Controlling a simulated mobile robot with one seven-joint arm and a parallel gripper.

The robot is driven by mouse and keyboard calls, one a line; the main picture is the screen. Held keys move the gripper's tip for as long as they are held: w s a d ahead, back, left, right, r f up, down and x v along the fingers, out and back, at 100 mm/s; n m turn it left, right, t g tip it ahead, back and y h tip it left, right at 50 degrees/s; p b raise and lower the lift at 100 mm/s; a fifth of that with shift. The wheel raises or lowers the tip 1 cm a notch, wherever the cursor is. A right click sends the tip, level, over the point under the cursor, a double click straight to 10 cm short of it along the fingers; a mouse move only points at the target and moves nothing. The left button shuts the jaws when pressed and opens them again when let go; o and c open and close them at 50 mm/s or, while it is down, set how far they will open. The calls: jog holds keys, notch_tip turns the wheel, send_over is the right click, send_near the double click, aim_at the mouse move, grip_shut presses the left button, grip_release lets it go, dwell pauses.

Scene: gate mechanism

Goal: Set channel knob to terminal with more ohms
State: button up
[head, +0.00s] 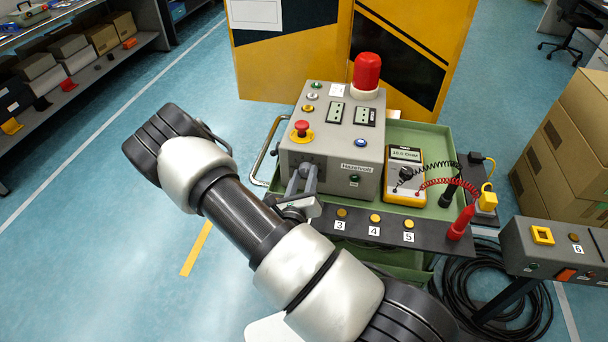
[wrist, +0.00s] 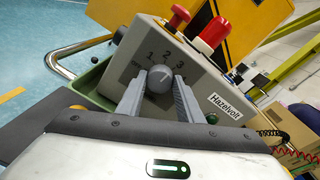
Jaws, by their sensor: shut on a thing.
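The channel knob (wrist: 160,78) is a grey round knob on the front face of the grey control box (head: 333,130). Numbers, including 1, 2 and 3, are printed around it in the wrist view. A pale mark shows on the knob, but its exact setting is unclear. My gripper (head: 300,182) has one finger on each side of the knob and is shut on it; it also shows in the wrist view (wrist: 158,88). In the head view the gripper hides the knob. The yellow ohmmeter (head: 404,175) appears to read 10.0 OHM. Terminals 3 (head: 341,213), 4 (head: 375,218) and 5 (head: 408,224) sit on a dark strip.
A grey box with terminal 6 (head: 574,237) is at the right. A red stop button (head: 301,128) and red lamp (head: 367,72) top the control box.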

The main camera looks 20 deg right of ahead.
jog(key=m, duration=0.5)
jog(key=shift+t+y, duration=0.3)
jog(key=m, duration=0.4)
jog(key=shift+s+d+f+m+t, duration=0.1)
jog(key=shift+m+t, duration=0.2)
jog(key=o, duration=1.1)
jog(key=shift+c, duration=0.2)
jog(key=b+v, duration=0.1)
jog(key=v, duration=1.6)
jog(key=shift+s, duration=0.2)
